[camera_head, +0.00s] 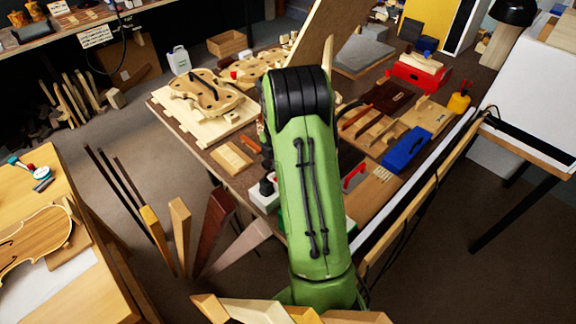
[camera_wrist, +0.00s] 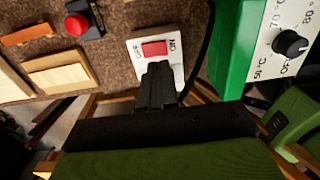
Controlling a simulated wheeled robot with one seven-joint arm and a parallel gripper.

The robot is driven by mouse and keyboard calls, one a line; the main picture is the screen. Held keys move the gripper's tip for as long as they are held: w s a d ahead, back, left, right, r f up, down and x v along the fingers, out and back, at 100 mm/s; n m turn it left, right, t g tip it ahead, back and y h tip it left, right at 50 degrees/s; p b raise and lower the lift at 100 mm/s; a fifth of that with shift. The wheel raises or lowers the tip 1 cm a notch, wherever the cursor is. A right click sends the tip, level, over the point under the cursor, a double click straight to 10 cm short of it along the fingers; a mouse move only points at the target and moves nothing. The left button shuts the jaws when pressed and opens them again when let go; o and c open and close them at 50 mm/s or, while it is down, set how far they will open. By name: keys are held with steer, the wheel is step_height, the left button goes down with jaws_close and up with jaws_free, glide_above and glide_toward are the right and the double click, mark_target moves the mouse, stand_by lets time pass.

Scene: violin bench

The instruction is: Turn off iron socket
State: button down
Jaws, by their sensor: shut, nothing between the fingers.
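The iron socket (camera_wrist: 140,62) is a white plate with a red rocker switch (camera_wrist: 154,48) in the wrist view. OFF is printed on its left and ON on its right. Which side of the rocker is pressed I cannot tell. My gripper (camera_wrist: 160,68) is shut and empty, its dark fingertips just below the rocker in the picture and covering the lower part of the plate. Whether they touch it I cannot tell. In the head view my green arm hides the gripper's fingertips and most of the area around the socket.
A green box with a black temperature dial (camera_wrist: 289,43) stands right of the socket. A red button (camera_wrist: 76,25) on a black base and a wooden block (camera_wrist: 55,72) lie left. In the head view, a violin body (camera_head: 207,92) and a blue box (camera_head: 406,150) occupy the bench.

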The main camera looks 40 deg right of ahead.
step_height(320, 180, up, 9)
steer(key=p, duration=0.1)
steer(key=shift+w+a+r+p, duration=0.15)
steer(key=shift+w+p, duration=0.1)
steer(key=shift+p, duration=0.1)
